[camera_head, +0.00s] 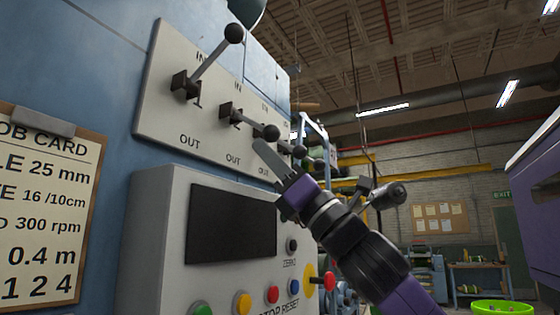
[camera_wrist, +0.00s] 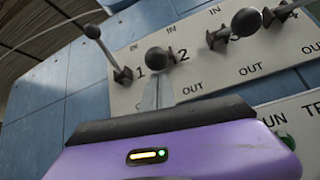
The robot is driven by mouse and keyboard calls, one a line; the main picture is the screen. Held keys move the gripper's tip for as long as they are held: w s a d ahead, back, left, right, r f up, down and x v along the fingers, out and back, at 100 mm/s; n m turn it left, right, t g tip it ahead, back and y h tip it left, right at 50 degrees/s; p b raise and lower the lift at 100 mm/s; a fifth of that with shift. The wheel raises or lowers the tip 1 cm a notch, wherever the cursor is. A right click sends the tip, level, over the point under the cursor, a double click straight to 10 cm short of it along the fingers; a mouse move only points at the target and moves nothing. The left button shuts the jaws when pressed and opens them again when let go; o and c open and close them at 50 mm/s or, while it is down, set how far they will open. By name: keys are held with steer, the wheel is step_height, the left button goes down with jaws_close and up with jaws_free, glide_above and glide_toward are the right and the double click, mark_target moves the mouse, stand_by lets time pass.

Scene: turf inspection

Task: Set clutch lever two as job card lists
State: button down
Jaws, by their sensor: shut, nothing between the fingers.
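Lever two (camera_head: 251,123) leans down towards OUT in the head view, with a dark ball knob. In the wrist view its knob (camera_wrist: 157,60) shows just beyond my fingertips, beside the number 2. My gripper (camera_head: 267,152) is shut and empty, just below that knob; I cannot tell whether they touch. The shut fingers also show in the wrist view (camera_wrist: 158,92). The job card (camera_head: 48,200) hangs at the left, its left edge cut off; its bottom line reads "1 2 4". The lever panel (camera_head: 165,125) is marked IN above and OUT below.
Lever one (camera_head: 212,60) points up towards IN. Lever three's knob (camera_wrist: 246,22) and lever four are close on the right of lever two. A control box (camera_head: 155,235) with a dark screen and coloured buttons stands below the panel. Open room lies to the right.

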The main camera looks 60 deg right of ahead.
steer(key=shift+w+r, duration=0.35)
steer(key=shift+s+a+r, duration=0.1)
steer(key=shift+r, duration=0.05)
